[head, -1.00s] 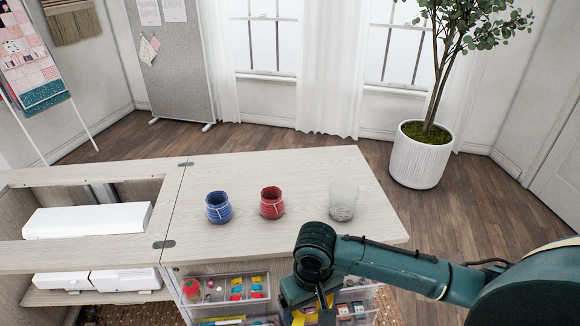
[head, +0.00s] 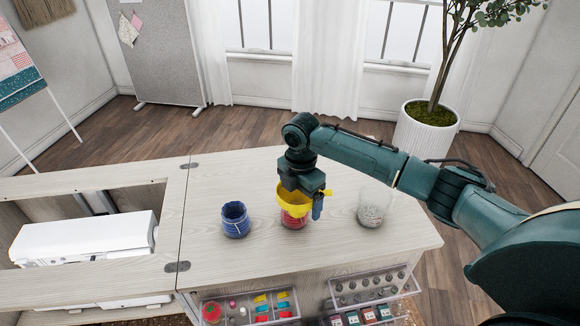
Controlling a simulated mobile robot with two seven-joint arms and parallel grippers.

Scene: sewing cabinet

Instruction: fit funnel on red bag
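The red bag (head: 295,220) stands on the pale wooden cabinet top. A yellow funnel (head: 290,205) is directly over the bag's mouth and hides its upper part; I cannot tell whether its spout is inside the bag. My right gripper (head: 316,200) is at the funnel from above, with a finger at the funnel's right side by its yellow handle. The grip looks closed on the funnel there. My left gripper is not in view.
A blue bag (head: 235,220) stands to the left of the red bag. A clear glass (head: 373,208) with grey contents stands to the right. Open drawers with small sewing items (head: 250,306) jut from the cabinet front. The left cabinet well holds a white machine (head: 85,238).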

